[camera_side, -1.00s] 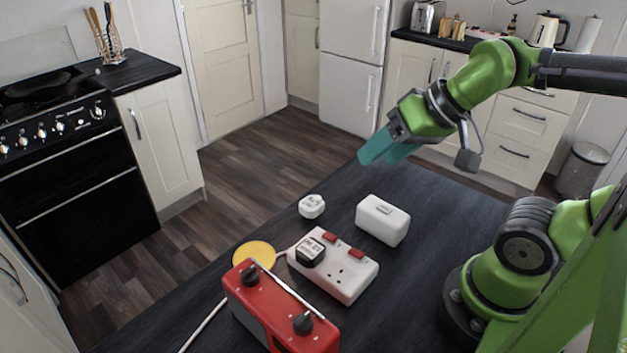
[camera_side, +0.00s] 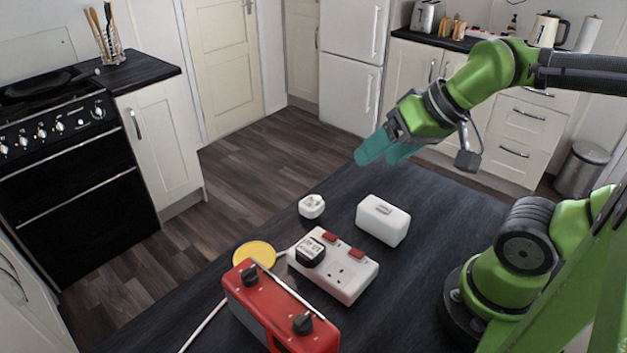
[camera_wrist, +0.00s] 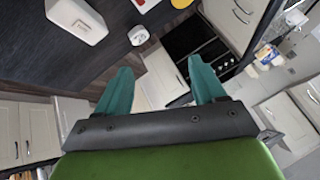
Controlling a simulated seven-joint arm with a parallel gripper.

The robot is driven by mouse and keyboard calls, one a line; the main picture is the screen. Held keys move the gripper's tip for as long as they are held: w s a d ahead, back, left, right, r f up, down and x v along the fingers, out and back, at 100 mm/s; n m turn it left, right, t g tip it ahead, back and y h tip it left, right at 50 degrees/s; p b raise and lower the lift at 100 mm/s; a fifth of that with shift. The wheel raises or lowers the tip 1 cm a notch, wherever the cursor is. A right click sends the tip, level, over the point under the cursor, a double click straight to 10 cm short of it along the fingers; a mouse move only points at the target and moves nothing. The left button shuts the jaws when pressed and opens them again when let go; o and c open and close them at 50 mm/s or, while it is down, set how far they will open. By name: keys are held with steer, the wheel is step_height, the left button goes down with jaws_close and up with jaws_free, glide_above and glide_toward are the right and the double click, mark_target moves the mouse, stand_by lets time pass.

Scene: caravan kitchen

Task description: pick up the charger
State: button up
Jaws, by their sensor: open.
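My gripper (camera_side: 384,152), with teal fingers, is open and empty, held above the far end of the table, up and to the right of both pieces. In the wrist view its fingers (camera_wrist: 160,68) are spread apart.
A white lidded box (camera_side: 383,220) stands right of the loose white piece. A red radio (camera_side: 280,310) with a rod on top stands in front of the extension block. A yellow disc (camera_side: 254,254) and a white cable lie to its left. The table's far end is clear.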

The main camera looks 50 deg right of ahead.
mark_target(310, 248)
steer(key=w+a+f+n+g+h, duration=0.2)
steer(key=w+a+f+n+g, duration=0.2)
steer(key=w+a+g, duration=0.4)
steer(key=shift+t, duration=0.4)
steer(key=f, duration=0.5)
steer(key=a+f, duration=0.1)
steer(key=f, duration=1)
steer(key=shift+s+a+f, duration=0.15)
steer(key=shift+f, duration=0.05)
steer(key=c, duration=0.8)
